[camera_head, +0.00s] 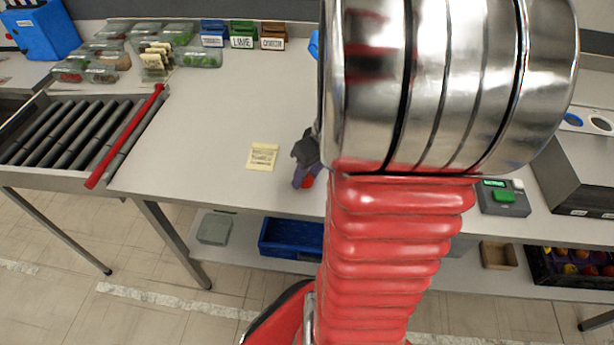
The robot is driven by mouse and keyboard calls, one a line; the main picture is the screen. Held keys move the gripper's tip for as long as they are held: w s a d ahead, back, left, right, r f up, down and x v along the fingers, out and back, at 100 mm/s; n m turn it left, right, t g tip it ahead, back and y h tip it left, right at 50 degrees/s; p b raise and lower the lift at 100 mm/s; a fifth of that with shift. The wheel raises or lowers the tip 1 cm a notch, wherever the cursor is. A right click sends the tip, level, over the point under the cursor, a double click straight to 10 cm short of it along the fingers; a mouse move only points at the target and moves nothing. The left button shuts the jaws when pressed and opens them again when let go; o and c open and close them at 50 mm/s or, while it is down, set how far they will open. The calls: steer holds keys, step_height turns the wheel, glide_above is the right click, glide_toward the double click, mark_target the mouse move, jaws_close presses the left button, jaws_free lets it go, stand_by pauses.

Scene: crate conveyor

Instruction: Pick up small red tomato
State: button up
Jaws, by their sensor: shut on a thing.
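My gripper (303,172) hangs over the front part of the light table, just left of my large red and chrome arm, which hides part of it. Its dark fingers are shut on a small red thing, the small red tomato (308,181), of which only a little red shows low between the fingers. I cannot tell from this view whether the tomato is clear of the table top.
A yellow note (262,156) lies left of my gripper. A roller conveyor (75,130) with a red bar (125,137) stands at left. Clear produce boxes (198,57) and labelled bins (243,35) stand behind. A device with green button (504,196) is at right. The table's middle left is clear.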

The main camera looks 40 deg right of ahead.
mark_target(307, 177)
step_height(307, 177, up, 10)
stand_by(0.6)
steer(key=shift+f, duration=0.15)
stand_by(0.5)
